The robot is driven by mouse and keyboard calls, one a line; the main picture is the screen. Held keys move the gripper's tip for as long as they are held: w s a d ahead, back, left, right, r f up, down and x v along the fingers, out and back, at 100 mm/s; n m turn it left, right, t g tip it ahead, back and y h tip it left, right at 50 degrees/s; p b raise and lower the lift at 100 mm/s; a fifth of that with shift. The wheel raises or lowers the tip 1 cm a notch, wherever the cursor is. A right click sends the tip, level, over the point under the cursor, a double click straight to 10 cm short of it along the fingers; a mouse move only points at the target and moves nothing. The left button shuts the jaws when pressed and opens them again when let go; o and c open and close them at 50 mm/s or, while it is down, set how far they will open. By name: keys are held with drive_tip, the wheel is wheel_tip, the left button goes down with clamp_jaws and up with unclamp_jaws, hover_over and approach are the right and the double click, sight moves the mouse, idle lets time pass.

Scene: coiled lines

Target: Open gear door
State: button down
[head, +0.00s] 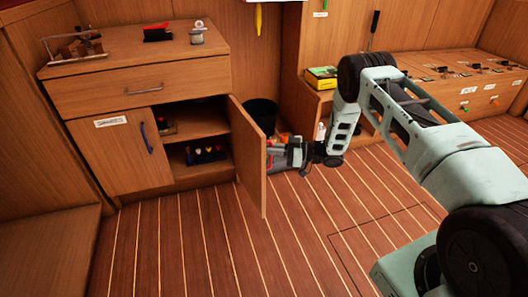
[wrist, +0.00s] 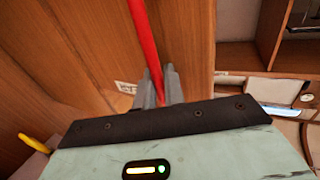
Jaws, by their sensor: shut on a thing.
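The gear door (head: 248,152) is the right-hand door of the wooden cabinet and stands wide open, swung out into the room. It also fills the left and middle of the wrist view (wrist: 185,40). A red bar handle (wrist: 146,35) runs down the door's outer face. My gripper (wrist: 158,88) is shut on this handle, with a grey finger on each side. In the head view my gripper (head: 273,156) is at the door's outer face, partly hidden behind the door edge. The open compartment shows a shelf and small items (head: 205,154).
The left door (head: 122,150) with a blue handle is shut, below a closed drawer (head: 145,88). A black bin (head: 262,114) stands behind the open door. The striped floor (head: 200,250) in front is clear. A workbench (head: 470,75) stands at the right.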

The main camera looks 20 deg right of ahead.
drive_tip(key=shift+w+d, duration=0.25)
drive_tip(key=shift+d, duration=0.55)
drive_tip(key=c, duration=1.6)
unclamp_jaws()
drive_tip(key=p+v, duration=0.4)
drive_tip(key=v, duration=1.3)
drive_tip(key=shift+s, duration=0.15)
drive_tip(key=shift+d+f, duration=0.1)
drive_tip(key=shift+d, duration=0.05)
